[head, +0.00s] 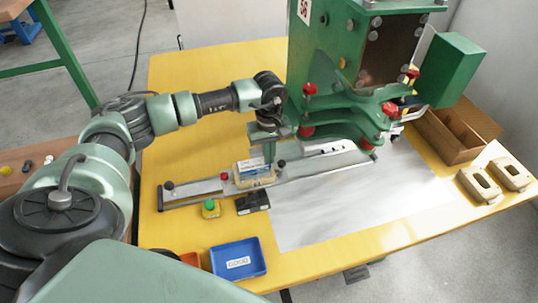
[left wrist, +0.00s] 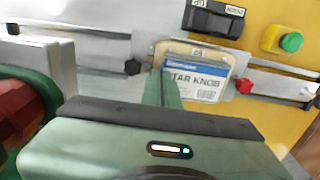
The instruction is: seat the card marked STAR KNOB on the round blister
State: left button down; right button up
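The card marked STAR KNOB (left wrist: 198,82), white with a blue header, lies face up in a cream-rimmed holder (left wrist: 238,64) on the metal slide rail. The card also shows in the head view (head: 254,170). My left gripper (head: 270,160) points down over it. Its green fingers (left wrist: 164,90) look closed together and cover the first letter of the card. I cannot tell whether the tips touch the card. The round blister is not visible, so how the card sits on it is hidden. My right gripper is not in view.
The green press (head: 345,60) with red knobs stands behind the rail (head: 195,190). A green button box (head: 211,208), a black device (head: 252,201) and a blue bin (head: 238,259) are in front. A cardboard box (head: 455,130) and two beige trays (head: 480,184) are at right. The grey mat (head: 350,205) is clear.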

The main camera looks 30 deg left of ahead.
pick_arm(q)
jog(key=shift+f+b, duration=0.65)
jog(key=shift+b, duration=0.05)
dwell(0.4)
jog(key=c, duration=1.6)
grip_release()
jog(key=c, duration=0.4)
jog(key=shift+c, duration=0.2)
jog(key=shift+r, duration=0.15)
jog(key=shift+r+p, duration=1.95)
jog(key=shift+r, duration=1.45)
